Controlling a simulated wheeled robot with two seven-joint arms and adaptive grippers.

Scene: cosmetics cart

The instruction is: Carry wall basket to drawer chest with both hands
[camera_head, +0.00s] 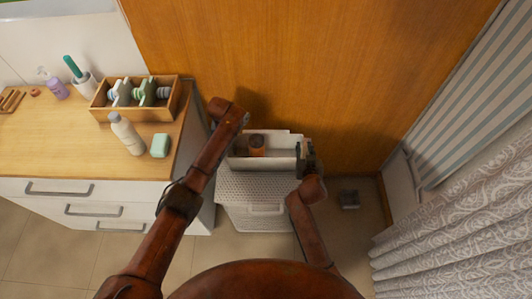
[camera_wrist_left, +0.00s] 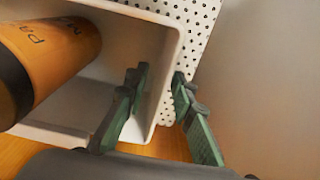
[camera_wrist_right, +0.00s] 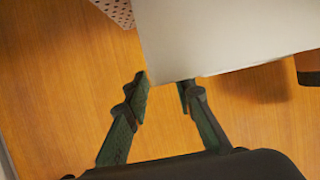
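The white wall basket (camera_head: 282,161) is at the wooden wall, above the white perforated chest (camera_head: 240,188) with a front handle. I cannot tell whether they touch. An orange-brown bottle (camera_head: 257,145) is inside it and shows large in the left wrist view (camera_wrist_left: 58,50). My left gripper (camera_head: 242,122) is at the basket's left end; in its wrist view (camera_wrist_left: 159,78) the open fingers straddle the basket wall (camera_wrist_left: 166,92), one inside and one outside. My right gripper (camera_head: 306,157) is at the right end; its open fingers (camera_wrist_right: 162,86) are around a basket corner (camera_wrist_right: 180,50).
A patterned curtain (camera_head: 450,235) hangs right. A small grey object (camera_head: 349,200) is on the floor. Floor is clear at lower left.

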